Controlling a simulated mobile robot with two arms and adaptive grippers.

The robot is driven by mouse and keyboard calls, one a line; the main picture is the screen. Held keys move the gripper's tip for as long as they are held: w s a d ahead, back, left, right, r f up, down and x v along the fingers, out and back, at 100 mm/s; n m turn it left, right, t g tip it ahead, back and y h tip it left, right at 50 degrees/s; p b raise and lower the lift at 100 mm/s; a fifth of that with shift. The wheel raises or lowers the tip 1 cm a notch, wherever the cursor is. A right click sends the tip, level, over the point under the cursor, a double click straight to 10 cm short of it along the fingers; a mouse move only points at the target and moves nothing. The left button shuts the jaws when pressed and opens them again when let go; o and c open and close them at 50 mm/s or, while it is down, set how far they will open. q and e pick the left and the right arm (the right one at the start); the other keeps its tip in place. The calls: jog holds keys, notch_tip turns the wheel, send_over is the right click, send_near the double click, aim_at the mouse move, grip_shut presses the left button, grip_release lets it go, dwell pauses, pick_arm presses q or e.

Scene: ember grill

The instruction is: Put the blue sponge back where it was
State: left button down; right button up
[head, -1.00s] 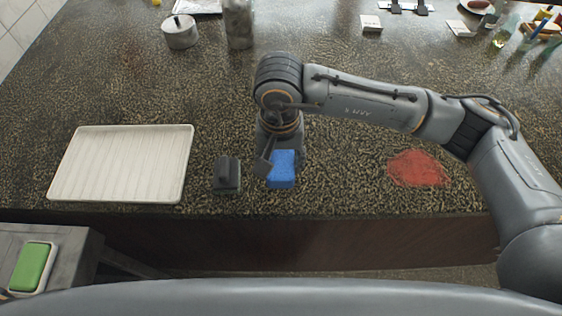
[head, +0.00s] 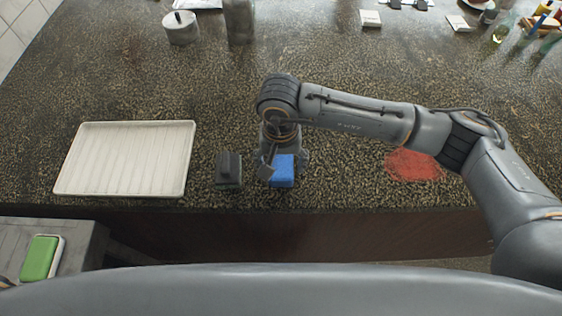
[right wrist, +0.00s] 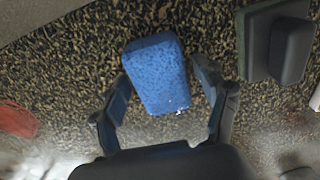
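The blue sponge (head: 283,172) lies on the dark speckled counter near its front edge, just right of a dark grey block with a raised grip (head: 228,170). My right gripper (head: 279,167) reaches down over the sponge and partly hides it. In the right wrist view, the sponge (right wrist: 157,75) sits between the two fingers of the open right gripper (right wrist: 160,78), with narrow gaps visible at its sides. The block (right wrist: 280,45) also shows there at the upper right. My left gripper is not in view.
A white ribbed tray (head: 188,160) lies to the left. A red patch (head: 413,164) marks the counter to the right. A green sponge-like block (head: 40,258) sits at the lower left. A metal pot (head: 180,28) stands at the back. The counter's middle is clear.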

aim_at(280, 164)
jog(key=shift+r, duration=0.25)
notch_tip(280, 164, up, 12)
jog(key=b, duration=0.4)
jog(key=shift+a+f, duration=0.1)
jog(key=shift+f, duration=0.05)
